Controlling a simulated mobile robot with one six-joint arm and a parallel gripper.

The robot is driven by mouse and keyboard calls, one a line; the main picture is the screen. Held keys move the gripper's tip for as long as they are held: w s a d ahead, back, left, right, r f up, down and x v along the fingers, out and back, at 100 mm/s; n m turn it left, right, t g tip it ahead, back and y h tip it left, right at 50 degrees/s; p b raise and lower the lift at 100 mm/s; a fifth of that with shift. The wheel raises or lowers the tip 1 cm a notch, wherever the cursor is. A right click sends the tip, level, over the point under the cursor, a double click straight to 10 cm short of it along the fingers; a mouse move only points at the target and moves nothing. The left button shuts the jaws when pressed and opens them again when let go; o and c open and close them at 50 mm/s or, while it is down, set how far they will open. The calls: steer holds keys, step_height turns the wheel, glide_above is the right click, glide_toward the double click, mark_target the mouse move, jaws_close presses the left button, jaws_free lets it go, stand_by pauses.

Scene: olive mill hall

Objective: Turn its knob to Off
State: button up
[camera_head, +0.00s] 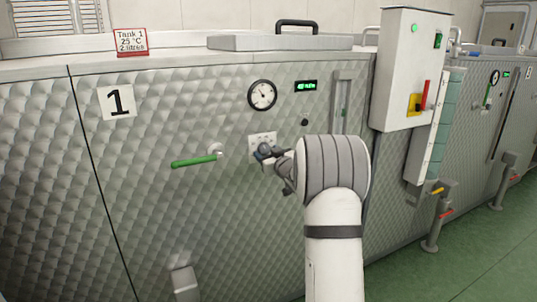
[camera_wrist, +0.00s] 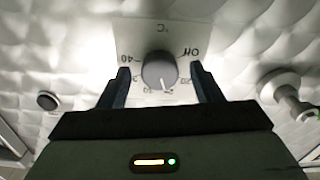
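The dark round knob (camera_wrist: 160,70) sits on a white dial plate (camera_wrist: 150,32) marked °C, Off, 20 and 40, with other marks partly hidden. Its white pointer line points down and slightly right in the wrist view, away from Off at the upper right. My gripper (camera_wrist: 164,86) is open, with one finger on each side of the knob and a visible gap to it. In the head view, my gripper (camera_head: 272,157) is at the dial plate (camera_head: 262,138) on the quilted metal front of tank 1 and partly covers the knob.
A green-handled lever (camera_head: 194,161) sticks out left of the dial. A round gauge (camera_head: 262,95) and a green display (camera_head: 306,86) are above it. A small black button (camera_head: 305,122) is to its right. A control box (camera_head: 407,70) with a red-handled switch stands further right.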

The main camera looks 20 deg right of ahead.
steer(key=c, duration=1)
steer(key=shift+o, duration=0.2)
steer(key=shift+f+b, duration=0.1)
steer(key=shift+b, duration=0.2)
steer(key=shift+f+n+b, duration=0.1)
steer(key=shift+n+b, duration=0.5)
steer(key=shift+n, duration=0.1)
steer(key=n+b, duration=0.2)
steer(key=shift+b, duration=0.3)
steer(key=n+b, duration=0.4)
steer(key=n, duration=0.1)
steer(key=shift+d+n+b, duration=0.1)
steer(key=shift+n+b, duration=0.25)
steer(key=shift+n, duration=0.05)
steer(key=n+b, duration=0.4)
steer(key=n, duration=0.1)
steer(key=shift+n, duration=0.3)
steer(key=n+b, duration=0.2)
steer(key=n, duration=0.1)
steer(key=n+b, duration=0.1)
steer(key=shift+r+n, duration=0.25)
steer(key=shift+n, duration=0.45)
